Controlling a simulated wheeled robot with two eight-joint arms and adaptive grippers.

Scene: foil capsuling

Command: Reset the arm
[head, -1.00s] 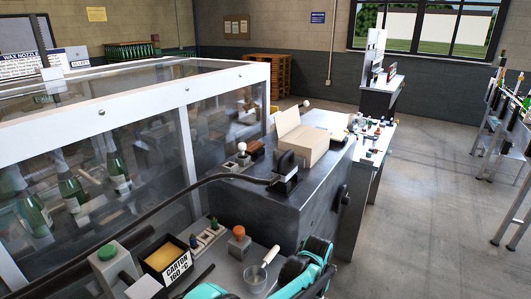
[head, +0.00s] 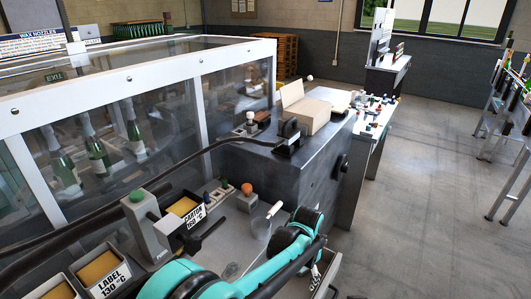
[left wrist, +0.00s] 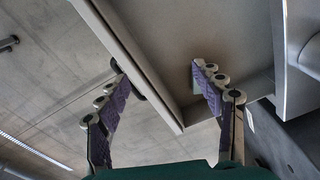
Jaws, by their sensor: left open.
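My left arm (head: 295,238) is teal and black and reaches up from the bottom of the head view. It is beside the dark grey bench. My left gripper (head: 315,279) shows small and partly hidden below the arm's joint, near a grey tray-like edge. In the left wrist view my left gripper (left wrist: 155,68) is open, its two purple-padded fingers wide apart. No object is held between them. A grey metal panel (left wrist: 165,45) lies behind the fingers; I cannot tell whether they touch it. My right gripper is in neither view.
A glazed white-framed cabinet (head: 150,56) with green bottles fills the left. A carton tray (head: 184,207) and a label tray (head: 98,268) stand at the front. An open cardboard box (head: 308,117) sits on the bench. The floor (head: 420,180) at right is clear.

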